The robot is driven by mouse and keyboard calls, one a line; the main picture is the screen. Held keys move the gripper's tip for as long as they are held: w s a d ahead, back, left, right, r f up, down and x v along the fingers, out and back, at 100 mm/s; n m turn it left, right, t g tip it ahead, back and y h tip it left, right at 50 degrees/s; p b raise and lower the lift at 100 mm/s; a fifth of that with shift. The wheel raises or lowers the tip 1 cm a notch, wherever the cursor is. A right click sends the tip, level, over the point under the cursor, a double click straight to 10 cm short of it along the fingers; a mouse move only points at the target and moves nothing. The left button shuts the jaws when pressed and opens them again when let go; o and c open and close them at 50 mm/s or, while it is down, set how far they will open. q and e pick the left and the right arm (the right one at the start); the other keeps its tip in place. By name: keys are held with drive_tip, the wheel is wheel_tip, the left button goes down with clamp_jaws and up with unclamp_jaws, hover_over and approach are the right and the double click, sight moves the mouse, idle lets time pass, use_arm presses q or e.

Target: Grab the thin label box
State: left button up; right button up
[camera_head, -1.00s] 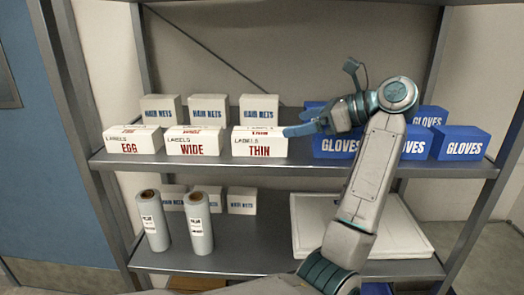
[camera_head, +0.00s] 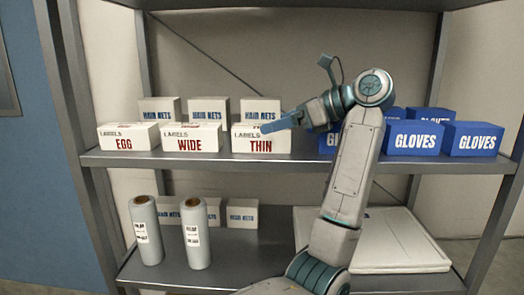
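The thin label box (camera_head: 260,146) is white with red "THIN" lettering and stands on the upper shelf, at the right end of the label box row. My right gripper (camera_head: 270,124) reaches in from the right, its blue fingers overlapping the upper right part of this box. I cannot tell whether the fingers touch it or how far apart they are. My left gripper is not in view.
White hair net boxes (camera_head: 207,107) stand behind the label boxes. Blue glove boxes (camera_head: 472,139) fill the right of the upper shelf (camera_head: 180,164), partly behind my arm. The lower shelf holds two film rolls (camera_head: 196,240), more hair net boxes and a white flat panel (camera_head: 400,245).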

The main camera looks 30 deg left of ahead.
sight(262, 137)
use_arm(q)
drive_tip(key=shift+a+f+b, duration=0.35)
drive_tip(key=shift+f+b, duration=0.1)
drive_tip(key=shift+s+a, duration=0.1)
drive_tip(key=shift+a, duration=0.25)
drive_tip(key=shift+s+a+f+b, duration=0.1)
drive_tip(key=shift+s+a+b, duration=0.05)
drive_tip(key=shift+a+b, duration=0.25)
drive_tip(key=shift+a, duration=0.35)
use_arm(e)
drive_tip(key=shift+w+f, duration=0.25)
drive_tip(key=shift+f, duration=0.95)
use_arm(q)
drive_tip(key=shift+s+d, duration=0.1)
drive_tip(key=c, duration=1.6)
use_arm(e)
drive_tip(key=shift+a, duration=0.2)
